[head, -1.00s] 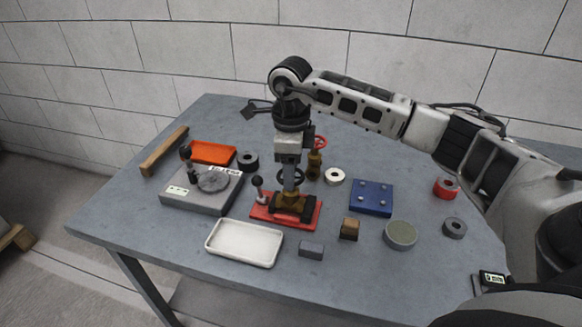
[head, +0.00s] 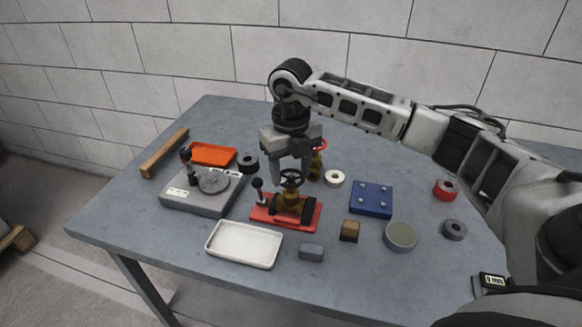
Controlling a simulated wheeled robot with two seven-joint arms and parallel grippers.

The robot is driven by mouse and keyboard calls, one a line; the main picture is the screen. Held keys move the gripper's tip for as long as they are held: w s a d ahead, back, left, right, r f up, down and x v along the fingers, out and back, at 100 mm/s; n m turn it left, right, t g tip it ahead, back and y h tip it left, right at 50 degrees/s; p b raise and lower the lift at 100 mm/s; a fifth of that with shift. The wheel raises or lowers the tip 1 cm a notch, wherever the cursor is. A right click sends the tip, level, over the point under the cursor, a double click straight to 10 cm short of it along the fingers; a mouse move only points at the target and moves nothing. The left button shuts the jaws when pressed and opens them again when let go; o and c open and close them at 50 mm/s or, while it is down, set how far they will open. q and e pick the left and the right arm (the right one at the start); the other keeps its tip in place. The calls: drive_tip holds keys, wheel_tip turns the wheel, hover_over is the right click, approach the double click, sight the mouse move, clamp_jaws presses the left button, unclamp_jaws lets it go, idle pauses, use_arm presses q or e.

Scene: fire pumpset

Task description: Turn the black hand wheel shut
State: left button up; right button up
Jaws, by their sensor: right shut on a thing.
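The black hand wheel (head: 292,179) sits on top of a brass valve (head: 287,202), which is fixed on a red base plate (head: 262,214) near the middle of the table. A short lever with a black knob (head: 257,183) stands at the left of the same plate. My right gripper (head: 291,173) points straight down over the wheel, with one finger at each side of it, shut on its rim. The fingertips partly merge with the wheel. My left gripper is not in view.
A second brass valve with a red wheel (head: 316,163) stands close behind my right gripper. A grey device (head: 197,192) and orange tray (head: 213,153) lie left, a white tray (head: 243,244) in front, and a blue plate (head: 371,199) right.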

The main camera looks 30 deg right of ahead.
drive_tip(key=m, duration=0.5)
drive_tip(key=shift+r+m+p, duration=0.1)
drive_tip(key=shift+m+p, duration=0.2)
drive_tip(key=shift+p, duration=0.05)
drive_tip(key=m, duration=0.4)
drive_tip(key=shift+m+p, duration=0.3)
drive_tip(key=shift+p, duration=0.05)
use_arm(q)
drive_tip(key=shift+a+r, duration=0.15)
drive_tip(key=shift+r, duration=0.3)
use_arm(e)
drive_tip(key=shift+m, duration=0.5)
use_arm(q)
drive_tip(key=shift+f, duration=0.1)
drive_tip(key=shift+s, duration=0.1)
use_arm(e)
drive_tip(key=o, duration=1)
